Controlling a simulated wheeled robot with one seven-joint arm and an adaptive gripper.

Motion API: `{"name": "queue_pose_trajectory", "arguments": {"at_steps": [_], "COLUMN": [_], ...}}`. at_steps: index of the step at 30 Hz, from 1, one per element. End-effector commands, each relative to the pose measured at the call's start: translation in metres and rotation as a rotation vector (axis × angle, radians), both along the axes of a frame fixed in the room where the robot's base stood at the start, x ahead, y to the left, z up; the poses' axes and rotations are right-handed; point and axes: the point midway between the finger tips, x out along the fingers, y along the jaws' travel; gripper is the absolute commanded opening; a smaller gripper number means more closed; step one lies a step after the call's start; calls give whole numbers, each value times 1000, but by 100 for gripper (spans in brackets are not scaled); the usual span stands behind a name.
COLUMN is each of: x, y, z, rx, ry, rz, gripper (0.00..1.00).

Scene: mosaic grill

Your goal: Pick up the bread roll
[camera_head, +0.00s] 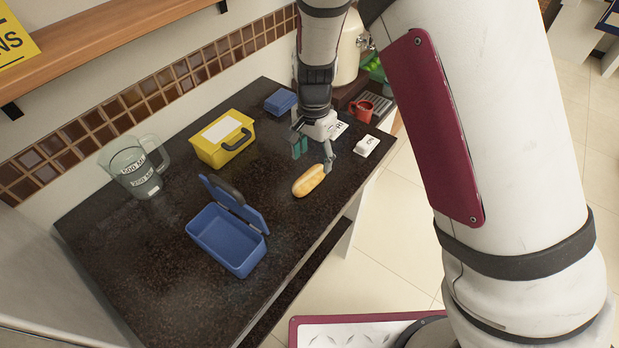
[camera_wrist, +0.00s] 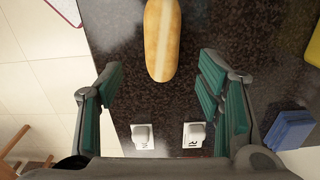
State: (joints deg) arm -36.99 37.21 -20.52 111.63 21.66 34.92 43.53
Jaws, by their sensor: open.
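The bread roll (camera_head: 308,181) is long and golden, with a pale stripe along its top. It lies on the dark speckled counter (camera_head: 160,262) near the right front edge. In the wrist view the roll (camera_wrist: 162,40) shows at the top, ahead of the fingertips and between their lines. My gripper (camera_head: 312,157) is open and empty, just beyond the roll in the head view. In the wrist view my gripper (camera_wrist: 157,82) shows its green-padded fingers spread wide, with bare counter between them. I cannot tell its exact height above the counter.
An open blue box (camera_head: 225,240), a yellow box (camera_head: 222,139) and a clear measuring jug (camera_head: 133,168) stand left of the roll. The counter's middle is clear.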

Motion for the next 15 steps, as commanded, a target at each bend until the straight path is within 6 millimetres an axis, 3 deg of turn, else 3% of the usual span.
{"name": "queue_pose_trajectory", "arguments": {"at_steps": [15], "x": [5], "y": [-3], "z": [-49], "rx": [-1], "ry": [2], "rz": [-1], "gripper": [60]}}
